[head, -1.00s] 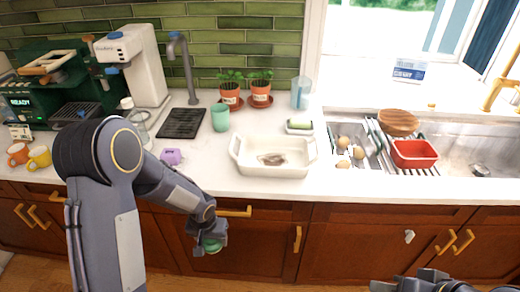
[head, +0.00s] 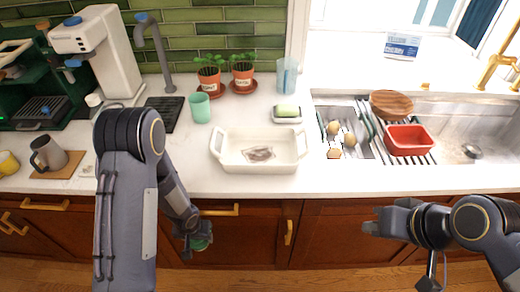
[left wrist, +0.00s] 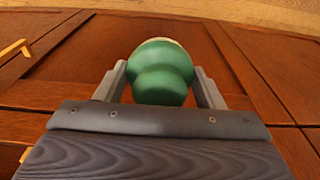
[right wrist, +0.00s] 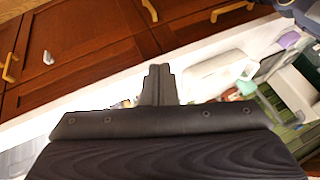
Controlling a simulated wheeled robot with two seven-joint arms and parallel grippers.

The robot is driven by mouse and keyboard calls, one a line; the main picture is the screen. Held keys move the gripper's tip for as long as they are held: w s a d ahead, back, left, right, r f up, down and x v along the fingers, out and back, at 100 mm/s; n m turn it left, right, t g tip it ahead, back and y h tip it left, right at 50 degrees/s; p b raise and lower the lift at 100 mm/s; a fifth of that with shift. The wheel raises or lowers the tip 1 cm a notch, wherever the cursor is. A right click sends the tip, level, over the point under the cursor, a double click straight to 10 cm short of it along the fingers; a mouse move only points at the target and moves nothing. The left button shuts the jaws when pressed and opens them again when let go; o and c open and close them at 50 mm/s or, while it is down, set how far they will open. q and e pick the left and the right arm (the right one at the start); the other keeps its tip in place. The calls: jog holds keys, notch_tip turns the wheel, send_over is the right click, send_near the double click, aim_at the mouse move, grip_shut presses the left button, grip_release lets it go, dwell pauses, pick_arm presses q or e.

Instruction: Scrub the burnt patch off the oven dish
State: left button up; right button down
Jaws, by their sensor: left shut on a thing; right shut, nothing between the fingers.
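The white oven dish (head: 262,169) sits on the counter in the middle of the head view. My left gripper (head: 199,243) is shut on a round green scrubber (left wrist: 162,75) with a pale far edge. It holds the scrubber below counter height, in front of the wooden cabinets and to the left of the dish. My right gripper (head: 372,224) is shut and empty, in front of the counter to the right of the dish. Its closed fingers show in the right wrist view (right wrist: 158,83).
A soap bar on a white holder (head: 287,120) and a teal cup (head: 200,108) stand behind the dish. Potted plants (head: 209,77) stand further back. To the right are a rack with eggs (head: 349,140) and a red bowl (head: 410,140). The counter's front strip (head: 330,184) is clear.

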pick_arm(q)
notch_tip(320, 180, up, 2)
jog(key=shift+r+p, duration=0.1)
jog(key=shift+p, duration=0.75)
pick_arm(e)
jog(key=w+r+h, duration=0.1)
jog(key=w+r, duration=0.3)
jog(key=w, duration=0.5)
pick_arm(q)
jog(key=shift+r+p, duration=0.5)
jog(key=shift+p, duration=0.05)
jog(key=shift+r+p, duration=1.35)
jog(key=shift+f, duration=0.1)
pick_arm(e)
jog(key=n+g+h, duration=0.1)
jog(key=g+h, duration=0.1)
send_over(307, 135)
jog(key=s, duration=0.1)
notch_tip(307, 135, down, 3)
jog(key=shift+f, duration=0.1)
pick_arm(q)
jog(key=shift+f+b, duration=1.65)
jog(key=shift+b, duration=0.15)
pick_arm(e)
jog(key=shift+f, duration=2.3)
